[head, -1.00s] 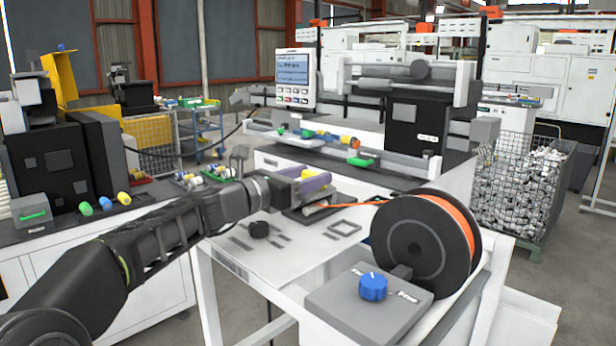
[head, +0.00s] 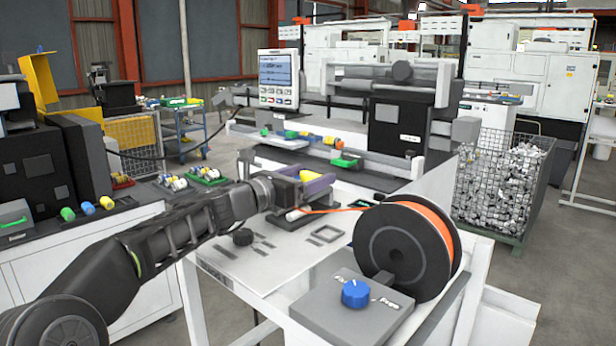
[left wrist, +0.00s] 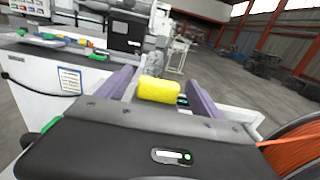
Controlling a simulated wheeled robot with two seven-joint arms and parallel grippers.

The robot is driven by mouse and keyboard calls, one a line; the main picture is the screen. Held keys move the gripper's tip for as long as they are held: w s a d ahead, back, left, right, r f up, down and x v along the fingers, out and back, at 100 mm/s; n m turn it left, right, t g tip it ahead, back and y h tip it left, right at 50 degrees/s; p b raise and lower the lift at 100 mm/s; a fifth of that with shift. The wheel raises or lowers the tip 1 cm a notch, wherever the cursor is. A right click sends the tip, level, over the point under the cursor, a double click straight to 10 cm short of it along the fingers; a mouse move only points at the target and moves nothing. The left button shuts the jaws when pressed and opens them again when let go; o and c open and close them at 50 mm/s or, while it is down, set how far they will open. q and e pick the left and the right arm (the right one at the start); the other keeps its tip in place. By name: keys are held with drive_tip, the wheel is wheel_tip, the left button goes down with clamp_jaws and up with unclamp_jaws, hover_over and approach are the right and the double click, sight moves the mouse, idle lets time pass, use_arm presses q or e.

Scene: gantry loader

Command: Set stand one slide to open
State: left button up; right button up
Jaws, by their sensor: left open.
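My left gripper (head: 318,186), with purple fingers, is over the back of the white work stand (head: 262,268). In the left wrist view its fingers (left wrist: 160,91) are apart, one on each side of a yellow cylinder-shaped piece (left wrist: 159,90). The yellow piece also shows in the head view (head: 312,175). I cannot tell whether the fingers touch it. A dark low fixture (head: 322,214) sits under the gripper, partly hidden by it. My right gripper is not in view.
A black spool (head: 398,250) of orange filament stands right of the fixture. A grey box with a blue knob (head: 356,293) is at the stand's front. A bench with colored parts and a green tray (head: 345,161) is behind. A wire cage (head: 497,185) stands right.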

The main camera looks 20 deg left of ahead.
use_arm(q)
drive_tip(key=shift+s+a+f+b, duration=0.15)
drive_tip(key=shift+s+a+b, duration=0.15)
drive_tip(key=shift+s, duration=0.25)
drive_tip(key=b+v, duration=0.2)
drive_tip(key=v, duration=0.4)
drive_tip(key=shift+s+a, duration=0.1)
drive_tip(key=shift+s, duration=0.2)
